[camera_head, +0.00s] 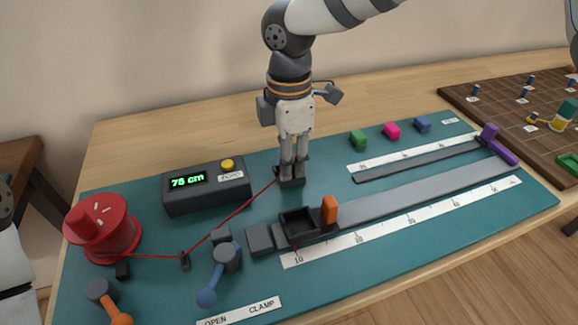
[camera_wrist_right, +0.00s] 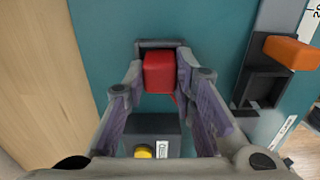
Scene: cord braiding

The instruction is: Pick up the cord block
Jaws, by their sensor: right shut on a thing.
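The cord block is the red block (camera_wrist_right: 158,72) in the right wrist view, between the fingertips of my right gripper (camera_wrist_right: 158,85). The gripper points down and is shut on it. A dark grey holder (camera_wrist_right: 145,43) shows right around the block's far side; I cannot tell whether the block is clear of it. In the head view my right gripper (camera_head: 291,172) is low over the teal mat, and its fingers hide the block. A red cord (camera_head: 232,214) runs from the red spool (camera_head: 105,230) past a small dark guide (camera_head: 185,260) to the gripper. My left gripper is out of view.
A dark tray with an orange tab (camera_head: 330,209) and a grey rail (camera_head: 420,192) lie in front and right.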

